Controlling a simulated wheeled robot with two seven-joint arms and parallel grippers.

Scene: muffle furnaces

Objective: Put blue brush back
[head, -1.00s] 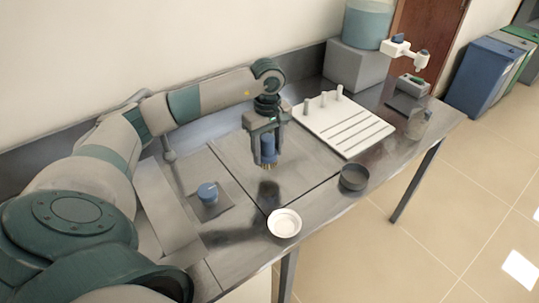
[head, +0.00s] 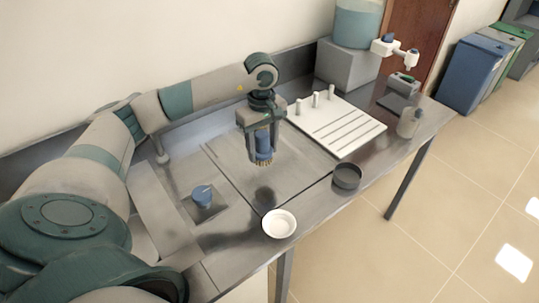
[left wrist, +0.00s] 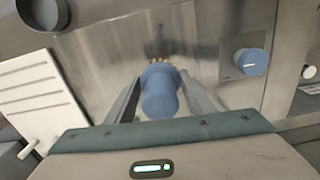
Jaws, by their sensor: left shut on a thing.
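The blue brush (head: 263,146) hangs upright from my left gripper (head: 261,143), with its tan bristles pointing down. The gripper is shut on its blue handle. The bristles are above the steel bench (head: 225,160), with a dark reflection or shadow below them. In the left wrist view the brush (left wrist: 160,92) sits between the two fingers (left wrist: 160,100), its round blue end towards the camera. My right gripper is not in view.
A blue round-topped object (head: 203,194) sits on a grey square at left. A white dish (head: 279,224) and a dark round dish (head: 347,177) are near the front edge. A white slotted board with pegs (head: 337,127) lies right of the gripper. A clear bottle (head: 409,124) stands farther right.

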